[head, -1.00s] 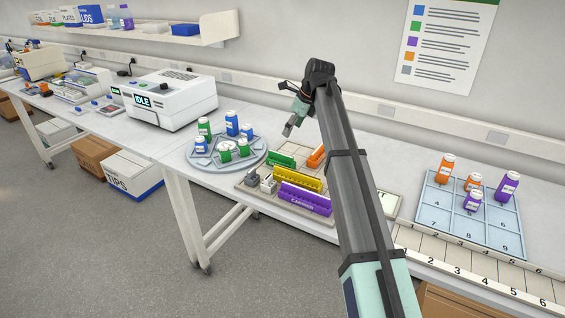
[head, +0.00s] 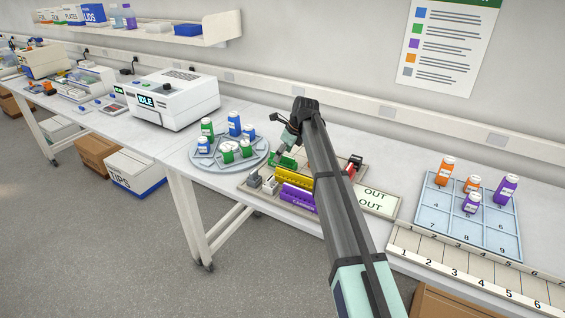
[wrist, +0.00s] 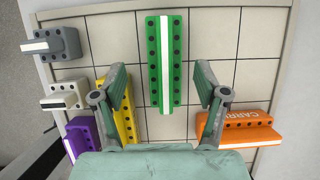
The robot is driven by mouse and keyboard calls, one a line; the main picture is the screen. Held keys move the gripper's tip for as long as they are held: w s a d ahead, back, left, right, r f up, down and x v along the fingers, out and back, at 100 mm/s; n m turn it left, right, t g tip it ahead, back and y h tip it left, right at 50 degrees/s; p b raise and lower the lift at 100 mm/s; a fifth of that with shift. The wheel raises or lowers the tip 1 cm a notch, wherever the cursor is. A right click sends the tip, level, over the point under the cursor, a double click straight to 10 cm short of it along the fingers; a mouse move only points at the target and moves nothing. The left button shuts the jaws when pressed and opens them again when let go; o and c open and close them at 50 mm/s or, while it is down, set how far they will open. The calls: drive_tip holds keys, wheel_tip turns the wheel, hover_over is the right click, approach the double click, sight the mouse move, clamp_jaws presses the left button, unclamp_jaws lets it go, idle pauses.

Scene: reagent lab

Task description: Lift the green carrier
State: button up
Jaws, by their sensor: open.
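The green carrier (wrist: 167,62) lies on the gridded tray, upright in the wrist view with a white strip along its middle. It also shows in the head view (head: 274,161), partly hidden by my gripper. My gripper (wrist: 167,97) is open. Its fingers are spread to the left and right of the carrier's lower end, with gaps on both sides, and hold nothing. In the head view my gripper (head: 281,154) is low over the carrier. I cannot tell the exact height of the fingertips.
A round rack (head: 257,159) with bottles stands left. A blue gridded tray (head: 437,207) with bottles is right.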

sight(282, 161)
drive_tip(key=shift+w+p+x, duration=0.1)
drive_tip(key=shift+p+x, duration=0.3)
drive_tip(key=shift+x, duration=0.8)
drive_tip(key=shift+w+p+x, duration=0.15)
drive_tip(key=shift+p+x, duration=0.2)
drive_tip(key=shift+x, duration=0.8)
drive_tip(key=shift+d, duration=0.15)
drive_tip(key=c, duration=1.3)
drive_tip(key=shift+r, duration=0.15)
